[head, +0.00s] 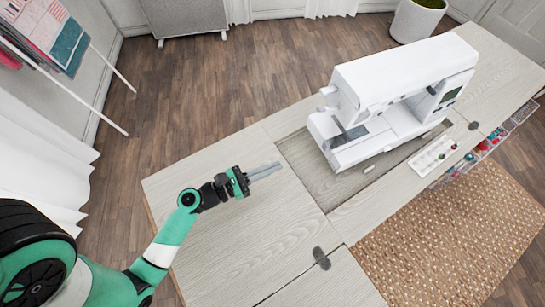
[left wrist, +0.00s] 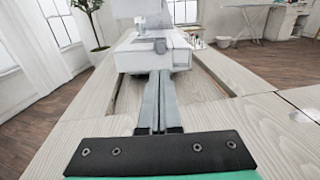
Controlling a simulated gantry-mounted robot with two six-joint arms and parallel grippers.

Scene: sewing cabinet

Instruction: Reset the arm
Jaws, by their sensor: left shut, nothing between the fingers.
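My left arm comes in from the left in the head view, and its gripper (head: 265,172) is above the left part of the light wooden cabinet top (head: 255,235). The two grey fingers are together with nothing between them. They point right, toward the white sewing machine (head: 365,85), and are apart from it. In the left wrist view the shut fingers (left wrist: 158,100) point straight at the sewing machine (left wrist: 150,52). My right gripper is in neither view.
The sewing machine stands in a recess (head: 315,165) in the cabinet top. A white tray (head: 432,155) with small items lies right of it. A woven rug (head: 450,245) covers the floor in front. The cabinet top around my left gripper is clear.

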